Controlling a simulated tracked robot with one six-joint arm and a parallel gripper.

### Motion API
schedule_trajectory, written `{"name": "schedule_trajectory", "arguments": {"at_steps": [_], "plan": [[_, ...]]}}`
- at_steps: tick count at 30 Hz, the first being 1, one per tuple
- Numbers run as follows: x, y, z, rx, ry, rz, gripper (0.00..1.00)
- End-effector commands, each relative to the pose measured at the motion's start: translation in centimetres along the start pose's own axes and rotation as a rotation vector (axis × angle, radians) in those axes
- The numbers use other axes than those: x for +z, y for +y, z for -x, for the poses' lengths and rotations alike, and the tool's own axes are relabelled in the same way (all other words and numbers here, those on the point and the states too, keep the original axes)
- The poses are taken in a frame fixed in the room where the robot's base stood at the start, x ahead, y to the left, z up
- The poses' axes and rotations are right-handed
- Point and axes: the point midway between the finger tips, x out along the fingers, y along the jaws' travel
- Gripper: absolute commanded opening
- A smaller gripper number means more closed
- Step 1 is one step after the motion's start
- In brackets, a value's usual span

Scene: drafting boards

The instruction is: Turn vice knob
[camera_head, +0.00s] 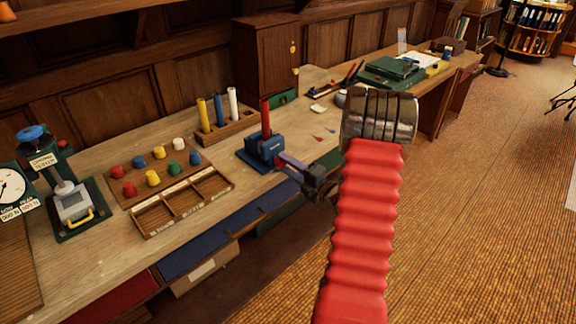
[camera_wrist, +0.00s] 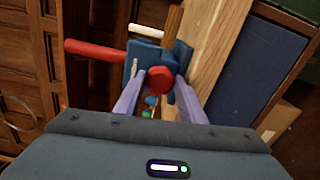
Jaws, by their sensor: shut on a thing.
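The blue vice (camera_head: 262,152) stands on the workbench near its front edge, with a red rod (camera_head: 266,117) upright in it. In the wrist view the vice (camera_wrist: 141,57) appears turned on its side, and the red rod (camera_wrist: 93,49) points left. The vice's red knob (camera_wrist: 158,79) faces my wrist camera. My gripper (camera_wrist: 158,82) has its two purple fingers on either side of the knob and is shut on it. In the head view my gripper (camera_head: 282,157) reaches the vice from the right, and the knob is hidden there.
A wooden rack (camera_head: 228,127) with yellow, blue and white rods stands left of the vice. A compartment tray (camera_head: 151,219) and a board of coloured knobs lie farther left. A green box (camera_head: 390,72) sits farther right. My red arm covers the middle of the head view.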

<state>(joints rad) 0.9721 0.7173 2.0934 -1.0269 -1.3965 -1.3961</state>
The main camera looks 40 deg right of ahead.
Motion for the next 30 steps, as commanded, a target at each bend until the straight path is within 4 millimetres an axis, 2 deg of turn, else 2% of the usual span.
{"name": "schedule_trajectory", "arguments": {"at_steps": [30], "plan": [[0.08, -0.7, 0.18, -0.005, -0.013, -0.967, 0.14]]}}
